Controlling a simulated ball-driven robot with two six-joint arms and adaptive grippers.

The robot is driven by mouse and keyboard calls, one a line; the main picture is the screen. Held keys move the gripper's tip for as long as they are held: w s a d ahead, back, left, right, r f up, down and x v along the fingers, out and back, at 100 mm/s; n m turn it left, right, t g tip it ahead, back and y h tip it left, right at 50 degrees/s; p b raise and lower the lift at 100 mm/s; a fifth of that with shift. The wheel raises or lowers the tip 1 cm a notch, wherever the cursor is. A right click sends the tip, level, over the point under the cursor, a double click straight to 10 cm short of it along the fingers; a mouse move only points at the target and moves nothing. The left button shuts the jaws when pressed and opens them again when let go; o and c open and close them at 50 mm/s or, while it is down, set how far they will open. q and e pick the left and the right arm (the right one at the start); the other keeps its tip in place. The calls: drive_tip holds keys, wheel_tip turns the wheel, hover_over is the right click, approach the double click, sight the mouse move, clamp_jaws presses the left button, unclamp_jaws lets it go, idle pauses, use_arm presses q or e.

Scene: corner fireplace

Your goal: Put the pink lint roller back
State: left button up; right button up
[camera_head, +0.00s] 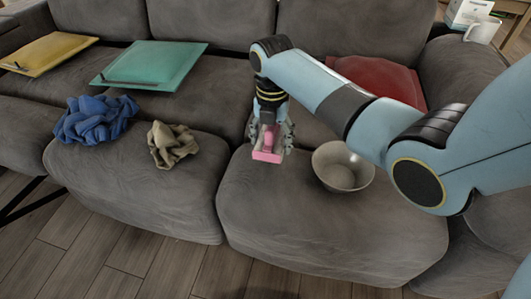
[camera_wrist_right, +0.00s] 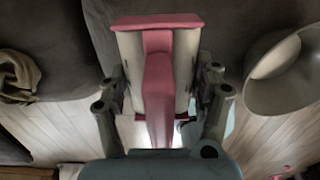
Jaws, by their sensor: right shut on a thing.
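The pink lint roller (camera_head: 267,155) is in my right gripper (camera_head: 271,138), above the middle seat of the grey sofa in the head view. In the right wrist view the lint roller (camera_wrist_right: 158,75) fills the middle, with a pink handle and a pale roll. The fingers of my right gripper (camera_wrist_right: 160,100) are on both sides of it and shut on it. I cannot tell whether its lower end touches the cushion. My left gripper is not in view.
A metal bowl (camera_head: 343,168) stands on the seat just right of the lint roller. A blue cloth (camera_head: 95,119) and a tan cloth (camera_head: 171,145) lie to the left. Yellow (camera_head: 48,53), green (camera_head: 150,65) and red (camera_head: 380,80) flat square items lie behind.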

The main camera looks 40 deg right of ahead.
drive_tip(key=shift+w+f, duration=0.6)
drive_tip(key=shift+w, duration=0.25)
wheel_tip(320, 180, down, 4)
drive_tip(key=b, duration=0.2)
drive_tip(key=shift+b, duration=0.35)
drive_tip(key=shift+r, duration=0.1)
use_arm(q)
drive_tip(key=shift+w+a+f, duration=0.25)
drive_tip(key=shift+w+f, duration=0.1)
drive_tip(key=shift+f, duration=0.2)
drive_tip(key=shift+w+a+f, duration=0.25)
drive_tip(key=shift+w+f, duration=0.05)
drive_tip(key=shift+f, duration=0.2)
use_arm(e)
drive_tip(key=o, duration=1)
